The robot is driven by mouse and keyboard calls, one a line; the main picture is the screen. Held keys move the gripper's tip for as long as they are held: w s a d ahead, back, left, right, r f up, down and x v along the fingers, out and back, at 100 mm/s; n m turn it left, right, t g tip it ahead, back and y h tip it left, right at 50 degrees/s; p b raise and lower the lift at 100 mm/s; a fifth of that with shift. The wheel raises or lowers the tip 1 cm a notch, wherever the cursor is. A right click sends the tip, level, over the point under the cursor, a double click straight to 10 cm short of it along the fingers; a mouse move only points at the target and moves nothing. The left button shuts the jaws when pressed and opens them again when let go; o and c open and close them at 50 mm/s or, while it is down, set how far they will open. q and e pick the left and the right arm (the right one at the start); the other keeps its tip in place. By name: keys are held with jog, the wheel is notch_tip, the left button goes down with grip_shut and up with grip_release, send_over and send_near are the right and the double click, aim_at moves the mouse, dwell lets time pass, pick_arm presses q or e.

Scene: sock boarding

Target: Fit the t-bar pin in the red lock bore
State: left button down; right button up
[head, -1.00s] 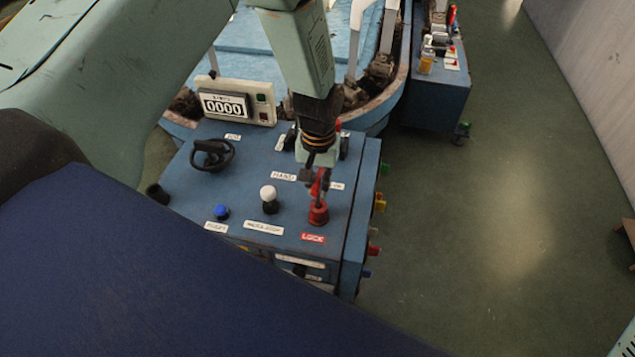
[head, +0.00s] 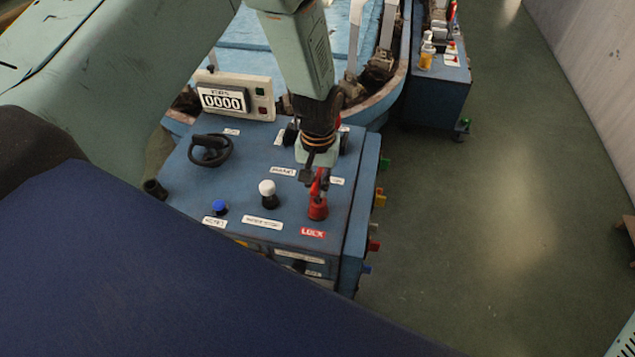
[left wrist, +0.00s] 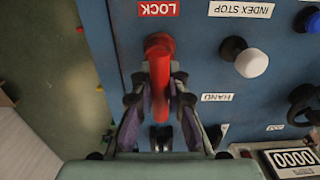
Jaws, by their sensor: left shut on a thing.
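The red lock bore is a red round boss (head: 317,210) on the blue panel top, just above the red LOCK label. My left gripper (head: 319,180) points down right over it, shut on the red t-bar pin (head: 321,189). In the left wrist view the pin (left wrist: 160,88) lies between the two fingers of my left gripper (left wrist: 160,100), and its far end overlaps the red boss (left wrist: 158,43). The bore opening is hidden behind the pin, so I cannot tell whether the tip is in it. My right gripper is not in view.
On the panel (head: 250,180) stand a white knob (head: 267,188), a blue button (head: 220,207), a black handwheel (head: 211,150) and a counter box (head: 235,96). Coloured knobs stick out of its right side. Open green floor (head: 480,220) lies to the right.

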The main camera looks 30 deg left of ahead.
pick_arm(q)
jog(key=shift+f+b, duration=0.75)
jog(key=shift+f, duration=0.55)
jog(key=c, duration=1.3)
grip_release()
jog(key=r, duration=1.2)
jog(key=shift+w, duration=0.2)
